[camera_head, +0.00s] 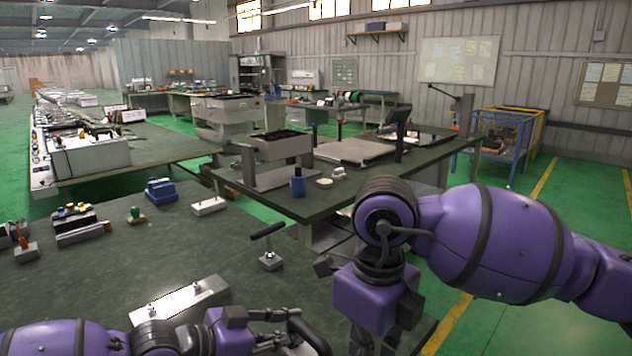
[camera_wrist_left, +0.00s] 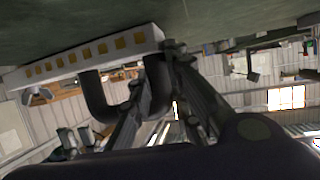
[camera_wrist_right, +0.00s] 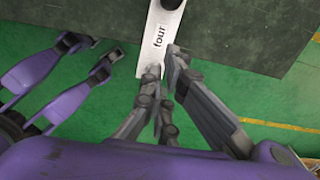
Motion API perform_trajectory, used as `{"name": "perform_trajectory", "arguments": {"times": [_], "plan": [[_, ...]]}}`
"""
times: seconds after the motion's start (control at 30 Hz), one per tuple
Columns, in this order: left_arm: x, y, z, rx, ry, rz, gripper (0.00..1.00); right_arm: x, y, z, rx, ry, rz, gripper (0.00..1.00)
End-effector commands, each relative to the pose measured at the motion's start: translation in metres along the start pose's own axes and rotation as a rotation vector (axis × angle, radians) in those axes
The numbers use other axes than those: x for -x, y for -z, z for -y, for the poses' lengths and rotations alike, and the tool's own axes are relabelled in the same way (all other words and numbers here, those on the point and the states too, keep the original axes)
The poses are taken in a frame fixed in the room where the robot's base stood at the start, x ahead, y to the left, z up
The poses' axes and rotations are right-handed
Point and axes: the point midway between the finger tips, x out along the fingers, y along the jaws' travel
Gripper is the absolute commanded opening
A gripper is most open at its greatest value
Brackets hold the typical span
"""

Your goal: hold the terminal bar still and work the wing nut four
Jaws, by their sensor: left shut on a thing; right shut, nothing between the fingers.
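The terminal bar (camera_wrist_left: 90,58) shows in the left wrist view as a pale bar with a row of gold squares and a black U-shaped handle (camera_wrist_left: 100,100). My left gripper (camera_wrist_left: 158,78) is shut on that handle. A wing nut (camera_wrist_left: 38,97) shows at the bar's left end; I cannot tell which one it is. In the right wrist view a white bar (camera_wrist_right: 150,58) carries the label "four". My right gripper (camera_wrist_right: 163,80) is shut and empty by the bar's near end. The wing nut there is hidden or too small to tell. My left gripper (camera_head: 285,335) also shows in the head view.
A grey block (camera_head: 180,300) lies on the dark green bench (camera_head: 90,270) beside my left arm. A T-handled tool (camera_head: 268,248), a white block (camera_head: 208,206) and a blue piece (camera_head: 160,190) stand farther back.

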Motion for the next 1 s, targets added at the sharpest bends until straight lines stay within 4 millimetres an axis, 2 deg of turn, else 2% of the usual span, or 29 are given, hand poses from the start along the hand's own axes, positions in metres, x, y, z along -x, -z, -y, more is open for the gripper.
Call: {"name": "perform_trajectory", "arguments": {"times": [0.3, 0.43, 1.0], "plan": [[0.0, -0.001, 0.001, 0.001, 0.001, 0.001, 0.0, 0.01, -0.004, -0.02, 0.006, 0.007, 0.002, 0.0], [0.0, -0.001, 0.001, 0.001, 0.001, 0.001, 0.0, 0.007, -0.003, -0.026, 0.0, 0.003, -0.003, 0.0], [0.0, 0.0, 0.0, 0.001, 0.0, 0.001, 0.0, -0.054, -0.003, -0.027, -0.001, 0.0, -0.004, 0.0]]}}
